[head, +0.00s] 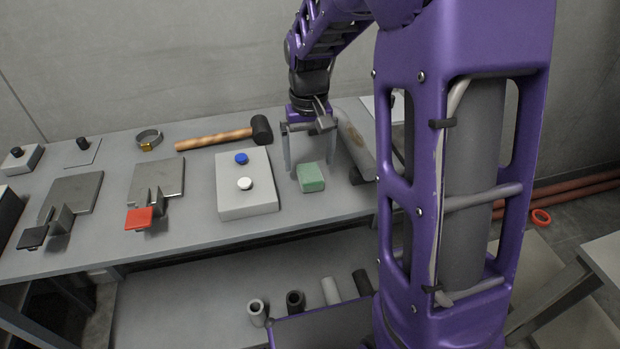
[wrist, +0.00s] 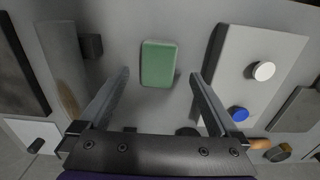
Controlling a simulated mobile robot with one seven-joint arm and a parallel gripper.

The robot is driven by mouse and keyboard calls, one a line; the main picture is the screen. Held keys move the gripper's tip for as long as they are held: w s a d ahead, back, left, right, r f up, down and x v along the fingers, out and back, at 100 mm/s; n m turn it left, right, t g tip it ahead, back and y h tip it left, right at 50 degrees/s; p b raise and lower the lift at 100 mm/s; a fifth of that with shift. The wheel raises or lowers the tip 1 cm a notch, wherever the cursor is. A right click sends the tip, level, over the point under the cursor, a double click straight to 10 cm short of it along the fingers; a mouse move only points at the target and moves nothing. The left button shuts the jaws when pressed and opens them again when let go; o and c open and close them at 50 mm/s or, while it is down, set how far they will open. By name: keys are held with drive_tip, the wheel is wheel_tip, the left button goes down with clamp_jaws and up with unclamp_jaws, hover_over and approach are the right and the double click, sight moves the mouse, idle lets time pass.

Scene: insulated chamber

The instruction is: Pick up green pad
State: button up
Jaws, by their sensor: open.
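The green pad (head: 311,177) is a small rounded block lying on the grey bench, right of the white button box. It also shows in the wrist view (wrist: 158,63), upper middle, ahead of and between my two fingers. My gripper (head: 311,168) is open and points down over the bench at the pad. In the wrist view my gripper (wrist: 160,74) has its fingers spread wide, one on each side of the pad, with clear gaps. Nothing is held. From these views I cannot tell exactly how high the fingertips are above the bench.
The white box (head: 247,195) with blue and white buttons stands close left of the pad. A mallet (head: 215,139) lies behind. A red-tabbed switch plate (head: 140,217) is farther left. Several tubes stand on the lower shelf (head: 180,310).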

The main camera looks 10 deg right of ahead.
sight(310, 172)
wheel_tip(310, 172, down, 4)
drive_tip(key=shift+d+r+b, duration=0.15)
drive_tip(key=shift+r+b, duration=0.05)
drive_tip(key=shift+b, duration=0.1)
drive_tip(key=c, duration=1.4)
